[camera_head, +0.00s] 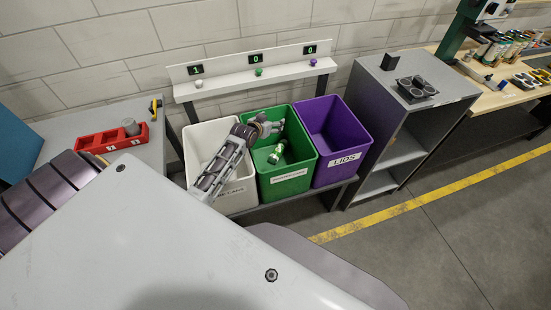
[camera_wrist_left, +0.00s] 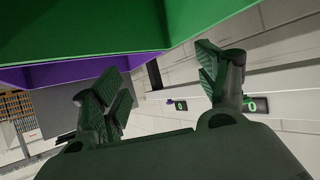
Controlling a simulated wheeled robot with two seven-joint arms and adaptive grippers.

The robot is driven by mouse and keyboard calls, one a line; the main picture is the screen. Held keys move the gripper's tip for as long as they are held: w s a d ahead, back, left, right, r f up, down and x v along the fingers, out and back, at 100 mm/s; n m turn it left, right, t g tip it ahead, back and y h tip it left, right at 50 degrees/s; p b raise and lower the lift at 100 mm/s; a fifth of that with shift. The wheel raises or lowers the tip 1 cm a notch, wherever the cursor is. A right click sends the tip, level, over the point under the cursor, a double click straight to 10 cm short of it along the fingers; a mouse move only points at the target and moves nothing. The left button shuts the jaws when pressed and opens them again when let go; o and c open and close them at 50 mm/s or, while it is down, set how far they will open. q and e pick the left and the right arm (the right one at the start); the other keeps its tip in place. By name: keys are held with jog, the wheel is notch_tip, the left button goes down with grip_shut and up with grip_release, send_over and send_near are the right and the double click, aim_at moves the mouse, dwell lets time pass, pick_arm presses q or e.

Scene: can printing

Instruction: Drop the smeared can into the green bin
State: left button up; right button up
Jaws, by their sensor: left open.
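The green bin (camera_head: 289,184) stands between the white bin and the purple bin. A green-and-white can (camera_head: 278,152) shows inside it, tilted; smears on it are too small to tell. My left gripper (camera_head: 268,127) is over the back part of the green bin, apart from the can. In the left wrist view, my left gripper (camera_wrist_left: 160,78) has its fingers spread wide with nothing between them. The green bin's wall (camera_wrist_left: 80,25) fills the top of that view. My right gripper is not in view.
The white bin (camera_head: 236,196) is at left and the purple bin (camera_head: 330,171) at right. A shelf (camera_head: 259,74) with counters runs behind them. A red tray (camera_head: 113,140) with a grey can sits on the left table. A grey cabinet (camera_head: 413,104) stands at right.

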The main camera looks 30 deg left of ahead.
pick_arm(q)
jog(key=v, duration=1)
jog(key=shift+s, duration=0.25)
jog(key=shift+d+r, duration=0.1)
dwell(0.8)
